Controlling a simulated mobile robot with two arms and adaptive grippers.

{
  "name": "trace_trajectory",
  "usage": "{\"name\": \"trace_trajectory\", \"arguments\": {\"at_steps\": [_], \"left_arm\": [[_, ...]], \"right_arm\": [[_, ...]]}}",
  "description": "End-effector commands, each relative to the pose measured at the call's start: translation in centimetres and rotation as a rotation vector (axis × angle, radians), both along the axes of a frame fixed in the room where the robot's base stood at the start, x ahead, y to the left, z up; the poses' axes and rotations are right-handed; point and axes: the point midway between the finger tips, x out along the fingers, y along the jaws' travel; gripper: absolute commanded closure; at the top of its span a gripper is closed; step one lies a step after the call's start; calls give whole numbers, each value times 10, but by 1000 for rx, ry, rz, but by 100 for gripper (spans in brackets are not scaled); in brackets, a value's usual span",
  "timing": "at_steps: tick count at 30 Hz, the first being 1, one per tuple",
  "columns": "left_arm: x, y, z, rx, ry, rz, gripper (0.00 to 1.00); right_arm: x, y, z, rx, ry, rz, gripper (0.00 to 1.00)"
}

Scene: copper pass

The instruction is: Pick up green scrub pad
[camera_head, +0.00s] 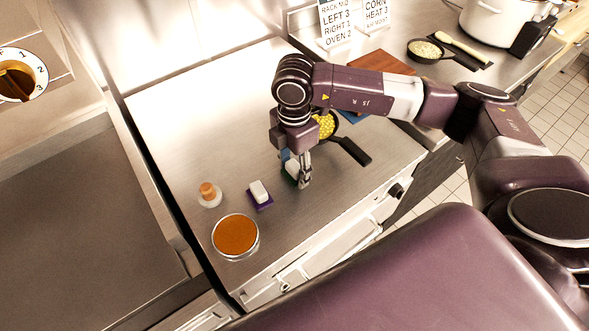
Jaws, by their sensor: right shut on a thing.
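The green scrub pad (289,180) is on the steel counter, a dark green piece with a white part above it, mostly hidden behind my right gripper. My right gripper (301,178) comes down from above and is shut on the pad. I cannot tell whether the pad is touching the counter. A similar purple pad (263,204) with a white block on top sits just to the left, apart from the gripper. My left gripper does not show.
A round tin with orange contents (236,236) and a small white jar with an orange top (208,194) stand at left. A skillet of yellow corn (328,124), its black handle (355,152) pointing right, lies behind the gripper. Bare counter (200,115) lies at back left.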

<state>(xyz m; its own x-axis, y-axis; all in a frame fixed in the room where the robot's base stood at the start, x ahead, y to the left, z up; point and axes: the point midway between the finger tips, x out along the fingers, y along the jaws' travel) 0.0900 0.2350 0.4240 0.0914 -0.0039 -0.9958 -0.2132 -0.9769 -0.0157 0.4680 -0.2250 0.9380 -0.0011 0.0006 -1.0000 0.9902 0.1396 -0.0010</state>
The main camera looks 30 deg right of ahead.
Motion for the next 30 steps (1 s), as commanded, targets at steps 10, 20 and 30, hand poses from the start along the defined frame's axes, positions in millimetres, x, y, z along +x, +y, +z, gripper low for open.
{"name": "trace_trajectory", "arguments": {"at_steps": [10,20,30], "left_arm": [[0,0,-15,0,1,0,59],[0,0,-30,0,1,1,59],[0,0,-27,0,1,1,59]], "right_arm": [[2,0,55,0,-7,1,80],[2,0,141,1,-8,1,80],[1,0,187,-2,-2,-1,80]]}}
